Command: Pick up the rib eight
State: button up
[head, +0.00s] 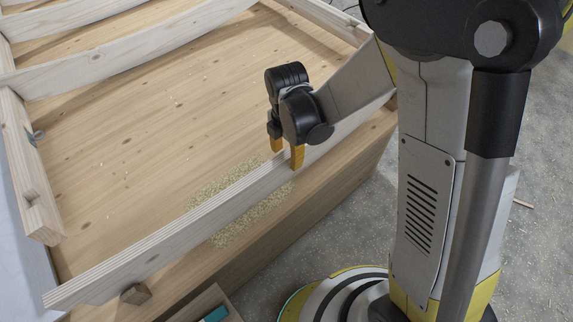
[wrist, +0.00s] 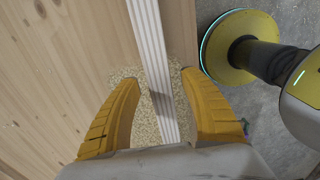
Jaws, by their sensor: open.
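A long pale layered wooden rib (head: 190,225) stands on edge along the near side of the wooden bench. No number shows on it, so I cannot confirm that it is rib eight. My gripper (head: 287,150), with yellow fingers, is over its upper edge, one finger to each side. In the wrist view the rib (wrist: 151,55) runs between the two open fingers of my gripper (wrist: 161,80), with a gap on both sides. The fingers are not closed on it. The rib's far end is hidden behind my arm.
More curved pale ribs (head: 120,55) cross the bench (head: 130,130) at the back left. Sawdust (head: 240,222) lies on the bench under the near rib. Grey floor lies to the right.

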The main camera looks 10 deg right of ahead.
jog(key=shift+f, duration=0.1)
grip_shut()
dwell(0.4)
